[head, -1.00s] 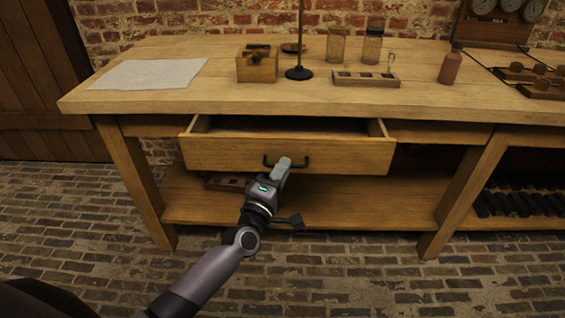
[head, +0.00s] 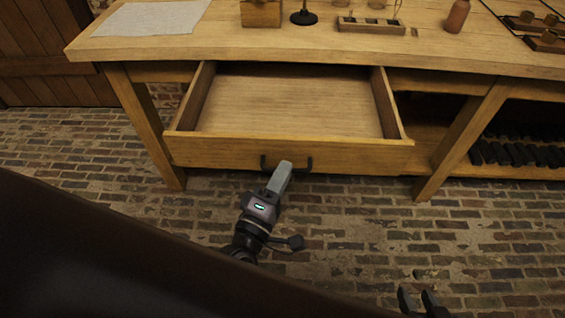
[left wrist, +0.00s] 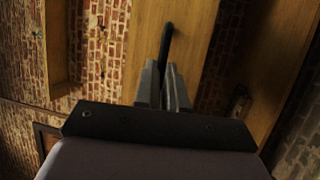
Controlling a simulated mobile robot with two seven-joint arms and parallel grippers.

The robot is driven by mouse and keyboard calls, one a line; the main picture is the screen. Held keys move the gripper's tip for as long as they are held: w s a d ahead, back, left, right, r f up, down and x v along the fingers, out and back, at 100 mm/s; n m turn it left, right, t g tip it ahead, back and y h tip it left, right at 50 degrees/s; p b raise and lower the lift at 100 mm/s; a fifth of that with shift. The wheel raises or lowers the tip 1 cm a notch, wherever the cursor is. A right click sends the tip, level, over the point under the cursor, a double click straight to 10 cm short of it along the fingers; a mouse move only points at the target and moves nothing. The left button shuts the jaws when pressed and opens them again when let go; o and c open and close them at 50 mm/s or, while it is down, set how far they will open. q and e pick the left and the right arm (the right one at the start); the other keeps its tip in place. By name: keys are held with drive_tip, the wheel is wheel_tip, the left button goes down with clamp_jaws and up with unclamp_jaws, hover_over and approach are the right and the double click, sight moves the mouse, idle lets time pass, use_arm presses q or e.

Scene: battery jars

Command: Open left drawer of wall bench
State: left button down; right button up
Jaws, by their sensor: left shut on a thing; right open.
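The left drawer (head: 290,153) of the wall bench (head: 300,52) is pulled well out, and its bare wooden inside shows as empty. A dark bar handle (head: 308,164) is on the drawer's front. My left gripper (head: 284,170) is shut on this handle. In the left wrist view the handle (left wrist: 167,45) runs between the fingers of my left gripper (left wrist: 164,75). My right gripper (head: 417,298) is open and empty, low in the head view near the bottom edge, over the brick floor and apart from the bench.
On the bench top are a paper sheet (head: 150,17), a wooden box (head: 261,13), a black stand base (head: 304,17), a slotted wooden block (head: 371,25) and a brown bottle (head: 457,15). Dark items (head: 515,154) line the lower shelf at right. Brick floor (head: 350,220) before the bench is clear.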

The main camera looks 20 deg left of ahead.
use_arm(q)
drive_tip(key=c, duration=1.2)
unclamp_jaws()
drive_tip(key=shift+s, duration=0.1)
use_arm(e)
drive_tip(key=shift+s, duration=0.1)
